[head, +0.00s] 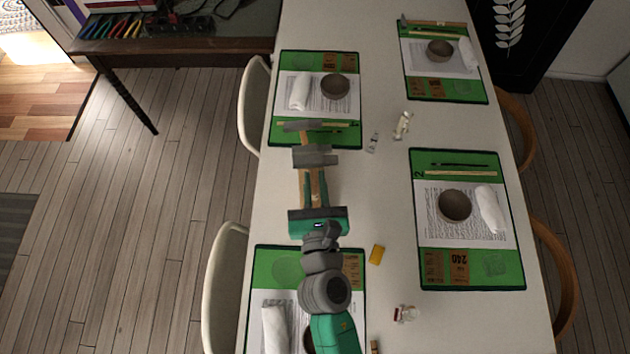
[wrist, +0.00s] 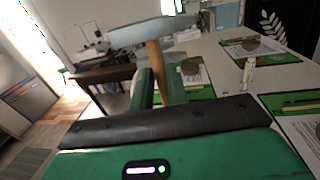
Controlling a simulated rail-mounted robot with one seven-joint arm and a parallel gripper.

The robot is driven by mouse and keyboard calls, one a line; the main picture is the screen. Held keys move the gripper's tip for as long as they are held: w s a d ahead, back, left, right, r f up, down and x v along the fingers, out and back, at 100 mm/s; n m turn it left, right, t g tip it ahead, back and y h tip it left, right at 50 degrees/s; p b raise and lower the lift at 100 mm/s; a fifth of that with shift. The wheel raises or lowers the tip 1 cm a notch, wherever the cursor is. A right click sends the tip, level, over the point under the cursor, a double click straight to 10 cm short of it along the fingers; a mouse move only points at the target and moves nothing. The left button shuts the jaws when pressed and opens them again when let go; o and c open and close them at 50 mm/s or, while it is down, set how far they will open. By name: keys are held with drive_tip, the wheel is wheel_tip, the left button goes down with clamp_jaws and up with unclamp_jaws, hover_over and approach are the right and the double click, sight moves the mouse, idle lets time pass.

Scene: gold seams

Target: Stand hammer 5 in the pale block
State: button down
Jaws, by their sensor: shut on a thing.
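My gripper (head: 313,178) is shut on the wooden handle of a hammer (head: 303,127). In the wrist view, the handle (wrist: 154,62) rises between the two green fingers (wrist: 161,88). The grey steel head (wrist: 150,31) lies crosswise at its far end, clear of the fingers. The hammer's number cannot be read. In the head view, the hammer is over the table, near the front edge of the far left mat (head: 275,135). I cannot pick out the pale block with certainty in either view. Another hammer (head: 428,22) lies on the far right mat.
The white table (head: 385,190) holds green mats with grey bowls (head: 455,205) and rolled white cloths. A small bottle (head: 403,125), a tube (head: 373,142), a yellow block (head: 377,254) and a jar (head: 404,313) stand between mats. A dark desk (head: 190,46) with tools is at back left.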

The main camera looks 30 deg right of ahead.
drive_tip(key=shift+f+b, duration=2.5)
drive_tip(key=shift+f, duration=0.3)
drive_tip(key=c, duration=1.3)
unclamp_jaws()
drive_tip(key=b, duration=0.3)
approach(314, 189)
drive_tip(key=shift+s+a, duration=0.1)
drive_tip(key=shift+s, duration=0.25)
